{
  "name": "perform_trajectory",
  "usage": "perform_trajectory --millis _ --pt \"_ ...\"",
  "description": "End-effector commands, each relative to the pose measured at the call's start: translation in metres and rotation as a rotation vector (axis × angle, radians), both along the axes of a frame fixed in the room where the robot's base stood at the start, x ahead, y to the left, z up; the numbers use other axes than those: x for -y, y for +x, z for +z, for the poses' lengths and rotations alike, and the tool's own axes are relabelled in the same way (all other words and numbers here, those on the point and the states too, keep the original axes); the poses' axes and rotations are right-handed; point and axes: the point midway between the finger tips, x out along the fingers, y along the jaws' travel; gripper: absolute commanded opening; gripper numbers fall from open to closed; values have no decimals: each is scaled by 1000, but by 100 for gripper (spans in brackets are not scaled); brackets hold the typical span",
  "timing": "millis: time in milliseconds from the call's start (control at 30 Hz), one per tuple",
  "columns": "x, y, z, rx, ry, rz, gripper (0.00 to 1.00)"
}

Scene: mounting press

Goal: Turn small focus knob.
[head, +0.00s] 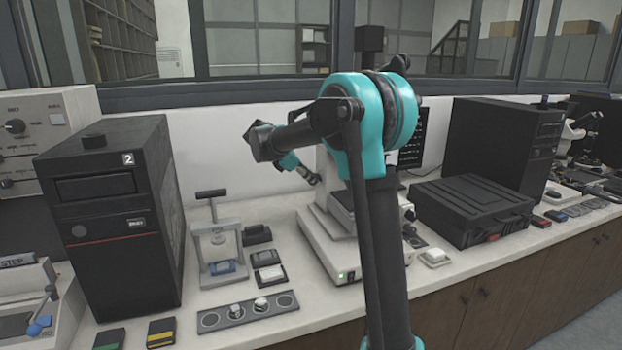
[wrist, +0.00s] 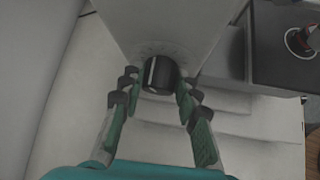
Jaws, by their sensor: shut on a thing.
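In the wrist view a small dark cylindrical knob (wrist: 159,74) with a pale line mark sits on the pale microscope body. My gripper (wrist: 157,84) has its two fingers on either side of the knob, shut on it near the fingertips. In the head view the white microscope (head: 340,258) stands on the bench behind my arm. Much of it is hidden by my arm, and the small focus knob and the fingertips cannot be made out there.
A black case (head: 472,208) lies right of the microscope. A small press (head: 217,240) and a grey strip with round pieces (head: 248,311) stand to the left. A black tower (head: 118,215) is further left. A window wall runs behind the bench.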

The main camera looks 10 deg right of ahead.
Motion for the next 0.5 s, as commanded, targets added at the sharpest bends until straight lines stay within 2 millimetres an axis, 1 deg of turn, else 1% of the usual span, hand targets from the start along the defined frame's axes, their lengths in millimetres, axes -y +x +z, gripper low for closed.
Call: perform_trajectory --millis 500 --pt "1 -7 -4 479 95 2 3"
